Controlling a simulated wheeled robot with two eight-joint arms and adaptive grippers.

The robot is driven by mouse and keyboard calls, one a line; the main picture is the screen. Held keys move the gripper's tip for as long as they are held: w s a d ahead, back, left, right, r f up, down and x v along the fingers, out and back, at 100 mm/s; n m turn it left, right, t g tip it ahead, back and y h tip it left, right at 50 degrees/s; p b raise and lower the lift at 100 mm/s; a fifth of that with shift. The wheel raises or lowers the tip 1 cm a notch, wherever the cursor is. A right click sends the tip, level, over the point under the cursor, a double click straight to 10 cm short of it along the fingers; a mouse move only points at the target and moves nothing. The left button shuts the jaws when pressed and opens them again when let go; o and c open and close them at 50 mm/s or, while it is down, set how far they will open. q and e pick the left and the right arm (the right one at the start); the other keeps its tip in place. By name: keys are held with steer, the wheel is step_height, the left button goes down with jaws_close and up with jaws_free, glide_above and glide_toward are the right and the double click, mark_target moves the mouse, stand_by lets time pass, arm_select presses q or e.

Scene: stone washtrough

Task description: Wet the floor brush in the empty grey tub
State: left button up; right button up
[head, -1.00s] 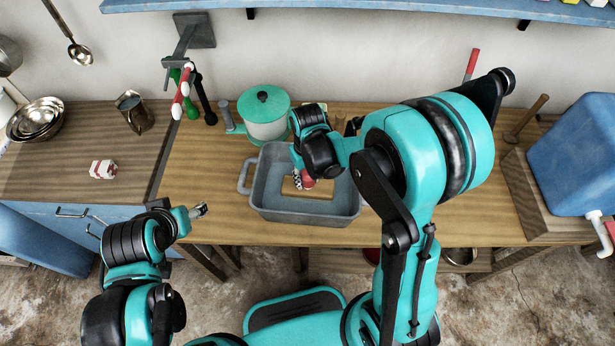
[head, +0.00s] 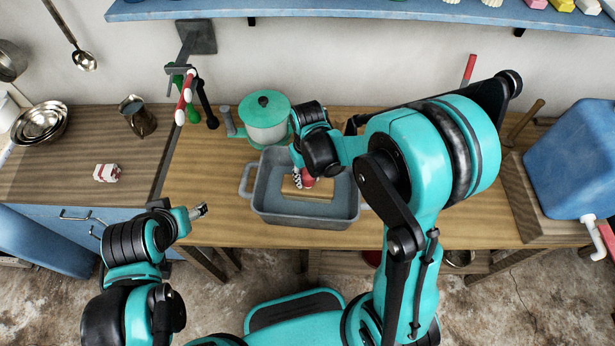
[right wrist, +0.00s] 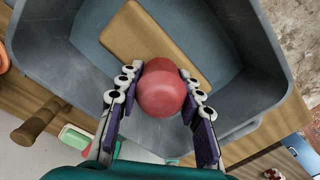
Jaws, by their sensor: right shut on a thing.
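The grey tub (head: 262,212) stands on the wooden worktop, and its inside also fills much of the right wrist view (right wrist: 50,60). Its bottom looks blue-grey; I cannot tell whether that is water. The floor brush, a flat wooden block (right wrist: 140,35) with a red round-ended handle (right wrist: 162,90), is inside the tub. The block (head: 290,188) lies low in it; its bristles are hidden. My right gripper (head: 303,179) reaches down into the tub, its fingers (right wrist: 160,100) shut on the red handle. My left gripper (head: 202,211) hangs in front of the worktop, apart from the tub; its jaws are too small to read.
A green-lidded pot (head: 264,118) stands just behind the tub. A wall rack (head: 188,92) holds red-and-white, green and black handles. A blue water container (head: 570,160) stands at the right. A metal jug (head: 138,115) and a red-and-white block (head: 107,173) are on the left counter.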

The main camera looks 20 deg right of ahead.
step_height(320, 180, up, 11)
steer(key=p, duration=0.7)
steer(key=shift+p, duration=0.3)
steer(key=shift+f, duration=0.15)
stand_by(0.9)
